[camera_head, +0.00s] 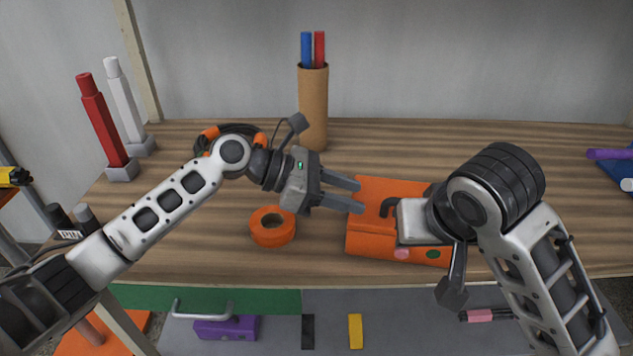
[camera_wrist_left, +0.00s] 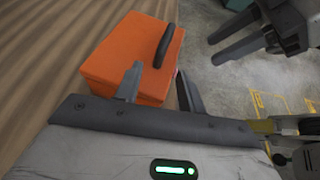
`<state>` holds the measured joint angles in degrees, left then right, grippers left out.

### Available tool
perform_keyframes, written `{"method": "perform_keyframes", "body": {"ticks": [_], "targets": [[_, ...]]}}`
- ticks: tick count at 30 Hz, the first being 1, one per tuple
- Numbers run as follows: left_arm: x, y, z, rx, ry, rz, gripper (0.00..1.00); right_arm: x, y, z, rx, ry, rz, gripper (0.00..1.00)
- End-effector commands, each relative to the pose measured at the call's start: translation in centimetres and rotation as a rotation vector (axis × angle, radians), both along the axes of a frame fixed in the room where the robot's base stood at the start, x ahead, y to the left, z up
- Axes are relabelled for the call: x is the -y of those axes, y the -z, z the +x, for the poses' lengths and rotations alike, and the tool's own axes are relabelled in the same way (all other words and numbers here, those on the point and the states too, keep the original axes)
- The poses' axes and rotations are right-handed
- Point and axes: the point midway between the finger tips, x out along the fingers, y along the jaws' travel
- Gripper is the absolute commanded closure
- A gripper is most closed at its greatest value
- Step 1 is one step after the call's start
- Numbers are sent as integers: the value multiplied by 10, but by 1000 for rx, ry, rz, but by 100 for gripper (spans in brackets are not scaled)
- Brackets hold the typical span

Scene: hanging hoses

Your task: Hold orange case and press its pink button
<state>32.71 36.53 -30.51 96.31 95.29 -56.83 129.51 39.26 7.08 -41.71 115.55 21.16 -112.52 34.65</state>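The orange case (camera_head: 375,225) sits near the front edge of the wooden shelf, with a dark handle on top. Its pink button (camera_head: 401,254) is on the front face, left of a green button (camera_head: 433,254). My left gripper (camera_head: 360,196) is open at the case's left side. In the left wrist view, its fingers (camera_wrist_left: 158,82) are apart, overlapping the near part of the case (camera_wrist_left: 125,60); contact is unclear. My right arm hides the case's right part in the head view. My right gripper (camera_wrist_left: 212,42) is open and empty, apart from the case, in the left wrist view.
An orange tape roll (camera_head: 272,226) lies left of the case. A cardboard tube (camera_head: 313,108) with blue and red sticks stands behind. Red (camera_head: 100,120) and white (camera_head: 125,100) posts stand at left. A blue object (camera_head: 617,172) lies far right.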

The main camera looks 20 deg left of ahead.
Motion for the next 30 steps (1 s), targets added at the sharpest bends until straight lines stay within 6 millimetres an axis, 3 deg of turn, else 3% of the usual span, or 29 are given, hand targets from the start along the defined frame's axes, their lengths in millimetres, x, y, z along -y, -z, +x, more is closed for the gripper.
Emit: {"method": "perform_keyframes", "body": {"ticks": [6,12,25,29,30], "targets": [[37,15,12,-1,1,-2,61,0,0,0,0,0,0,64],[58,25,20,0,1,-1,61,0,0,0,0,0,0,64],[65,29,22,0,-1,0,61,0,0,0,0,0,0,64],[65,29,22,0,-1,0,97,0,0,0,0,0,0,64],[65,29,22,0,-1,0,100,0,0,0,0,0,0,64]]}}
